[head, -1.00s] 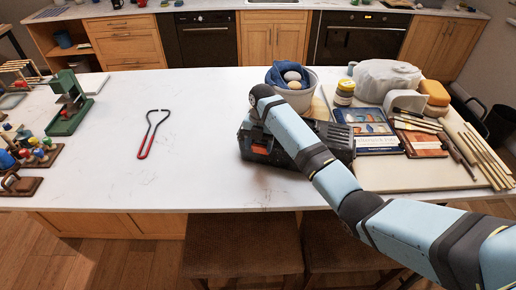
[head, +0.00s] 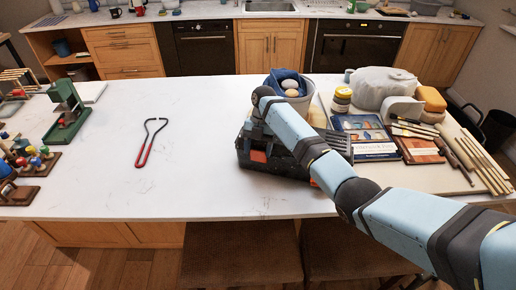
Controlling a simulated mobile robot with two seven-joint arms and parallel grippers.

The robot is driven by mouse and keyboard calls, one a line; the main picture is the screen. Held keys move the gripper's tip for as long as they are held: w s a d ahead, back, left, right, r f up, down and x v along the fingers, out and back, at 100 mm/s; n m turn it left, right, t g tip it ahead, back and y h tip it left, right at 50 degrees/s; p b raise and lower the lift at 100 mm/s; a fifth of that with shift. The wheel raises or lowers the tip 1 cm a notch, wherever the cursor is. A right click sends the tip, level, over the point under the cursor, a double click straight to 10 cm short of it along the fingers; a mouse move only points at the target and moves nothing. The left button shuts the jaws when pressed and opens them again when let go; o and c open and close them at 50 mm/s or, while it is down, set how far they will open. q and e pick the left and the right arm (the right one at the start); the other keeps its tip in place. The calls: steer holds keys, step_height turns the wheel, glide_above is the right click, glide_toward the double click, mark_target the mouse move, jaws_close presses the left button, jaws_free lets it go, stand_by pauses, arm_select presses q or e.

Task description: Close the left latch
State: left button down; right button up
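A dark toolbox (head: 285,163) stands on the white counter right of centre, with an orange-red latch (head: 258,156) on the left part of its front. No second latch can be made out; my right arm covers part of the box. My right arm reaches in from the lower right, with its wrist above the box's left end. My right gripper (head: 257,131) points down at the box, just above the orange-red latch. It is dark against the dark box, so its fingers and any contact are unclear. My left gripper is out of view.
A bowl (head: 309,98) with a blue cloth stands behind the box. A board (head: 428,181) with books, sticks and clay lies to the right. A red-handled wire tool (head: 147,145) lies on clear counter to the left. A green press (head: 66,118) stands further left.

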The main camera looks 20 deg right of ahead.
steer(key=shift+o, duration=1.2)
steer(key=shift+f, duration=0.1)
steer(key=v, duration=1.3)
steer(key=shift+w+r, duration=0.15)
steer(key=shift+r, duration=0.15)
steer(key=shift+d, duration=0.1)
